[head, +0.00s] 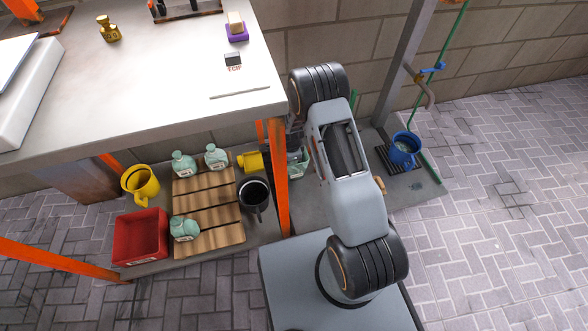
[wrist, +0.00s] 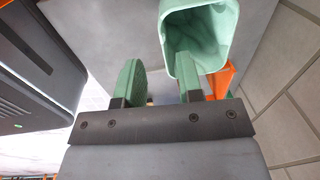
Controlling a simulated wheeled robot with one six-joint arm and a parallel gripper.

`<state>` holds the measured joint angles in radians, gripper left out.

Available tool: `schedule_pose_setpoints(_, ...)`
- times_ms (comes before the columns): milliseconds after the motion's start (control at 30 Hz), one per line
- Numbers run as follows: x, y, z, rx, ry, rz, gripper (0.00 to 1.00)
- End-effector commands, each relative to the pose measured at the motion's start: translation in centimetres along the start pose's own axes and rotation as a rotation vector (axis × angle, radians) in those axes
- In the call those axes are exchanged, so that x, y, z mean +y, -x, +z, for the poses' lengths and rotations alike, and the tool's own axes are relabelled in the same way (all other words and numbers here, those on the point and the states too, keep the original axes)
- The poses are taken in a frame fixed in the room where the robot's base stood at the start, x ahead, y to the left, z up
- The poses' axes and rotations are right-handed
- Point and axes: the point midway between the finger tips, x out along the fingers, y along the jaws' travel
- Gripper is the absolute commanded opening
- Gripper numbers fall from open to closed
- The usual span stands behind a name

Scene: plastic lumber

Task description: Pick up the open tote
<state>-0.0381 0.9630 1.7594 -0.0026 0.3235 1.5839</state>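A pale green open-topped container, apparently the open tote (wrist: 168,42), is at the upper middle of the wrist view with its mouth facing the camera. In the head view, a small part of a green object (head: 298,168) shows beside the orange post, mostly hidden by my arm. My gripper (wrist: 168,75) is open, its two green-padded fingers apart. The right finger overlaps the container's mouth and the left finger is clear of its outer side. The near wall seems to lie between them; I cannot tell whether either finger touches it.
An orange post (head: 277,175) stands close beside my gripper. The lower shelf holds a red bin (head: 140,236), a slatted wooden pallet (head: 207,208) with teal bottles, yellow mugs (head: 140,184) and a black mug (head: 254,196). A blue mug (head: 404,149) stands at right. The worktop (head: 160,85) overhangs the shelf.

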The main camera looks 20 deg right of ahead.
Motion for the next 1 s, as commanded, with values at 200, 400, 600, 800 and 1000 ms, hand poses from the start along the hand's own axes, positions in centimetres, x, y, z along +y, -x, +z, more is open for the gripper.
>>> schedule_pose_setpoints(200,0.0,-3.6,0.0,0.000,0.000,0.000,0.34)
schedule_pose_setpoints(400,0.0,-4.5,-0.1,0.000,0.000,-0.001,0.34)
schedule_pose_setpoints(600,0.0,-5.7,-0.1,0.000,0.000,0.000,0.34)
schedule_pose_setpoints(800,0.0,-8.4,-0.1,0.000,0.000,0.000,0.34)
schedule_pose_setpoints(1000,-0.1,-9.8,-0.1,0.000,0.000,-0.002,0.34)
